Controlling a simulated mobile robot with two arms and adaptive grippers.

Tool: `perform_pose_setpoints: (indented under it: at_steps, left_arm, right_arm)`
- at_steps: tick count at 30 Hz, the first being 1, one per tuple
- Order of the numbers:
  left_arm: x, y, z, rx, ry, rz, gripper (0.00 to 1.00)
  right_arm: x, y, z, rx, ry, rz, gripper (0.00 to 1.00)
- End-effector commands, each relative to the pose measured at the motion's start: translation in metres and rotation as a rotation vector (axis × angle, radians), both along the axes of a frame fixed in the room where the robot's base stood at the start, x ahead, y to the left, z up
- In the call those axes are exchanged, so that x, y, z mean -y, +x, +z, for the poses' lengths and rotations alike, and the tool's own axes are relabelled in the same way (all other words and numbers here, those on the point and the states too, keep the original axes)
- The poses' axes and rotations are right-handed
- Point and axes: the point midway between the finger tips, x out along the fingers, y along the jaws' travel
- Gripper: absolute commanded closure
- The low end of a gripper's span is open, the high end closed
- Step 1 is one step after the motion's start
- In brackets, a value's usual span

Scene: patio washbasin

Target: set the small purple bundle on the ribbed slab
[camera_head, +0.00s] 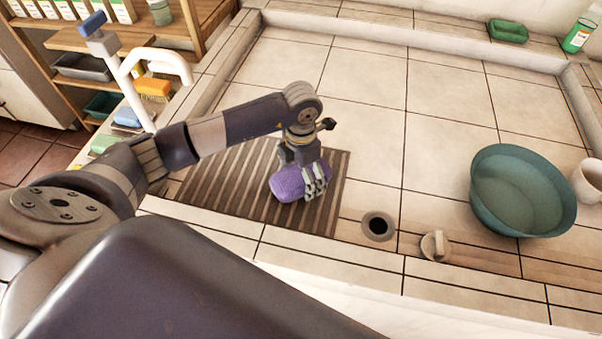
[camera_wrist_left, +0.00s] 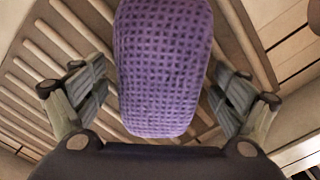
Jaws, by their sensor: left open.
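The small purple bundle (camera_head: 287,184) has a woven, waffle-like surface and a rounded end. It rests on the ribbed slab (camera_head: 222,187), a brown striped board on the tiled floor of the basin, near its right part. My left gripper (camera_head: 306,178) is at the bundle from above, its fingers beside it. In the left wrist view the purple bundle (camera_wrist_left: 162,68) lies between the two open fingers, with visible gaps on both sides, and the slats of the ribbed slab (camera_wrist_left: 48,62) show behind it. My right gripper is out of view.
A teal bowl (camera_head: 522,192) and a white cup (camera_head: 588,181) stand at the right. A drain hole (camera_head: 379,226) and a round plug (camera_head: 435,246) lie right of the slab. A white faucet (camera_head: 135,80) rises at the left. The tiles behind are clear.

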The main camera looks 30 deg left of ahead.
Motion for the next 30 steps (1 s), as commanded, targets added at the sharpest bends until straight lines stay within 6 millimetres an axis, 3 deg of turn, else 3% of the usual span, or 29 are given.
perform_pose_setpoints:
  at_steps: [7,21,30]
  left_arm:
    - [0.0,0.002,0.011,0.004,0.0,-0.001,0.09]
    - [-0.001,0.002,0.104,0.004,0.0,-0.001,0.09]
    - [-0.001,0.002,0.123,0.0,0.0,0.001,0.09]
  right_arm:
    - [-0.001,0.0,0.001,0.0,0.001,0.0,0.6]
    - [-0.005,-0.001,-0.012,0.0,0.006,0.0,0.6]
    - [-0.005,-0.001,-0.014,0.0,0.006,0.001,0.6]
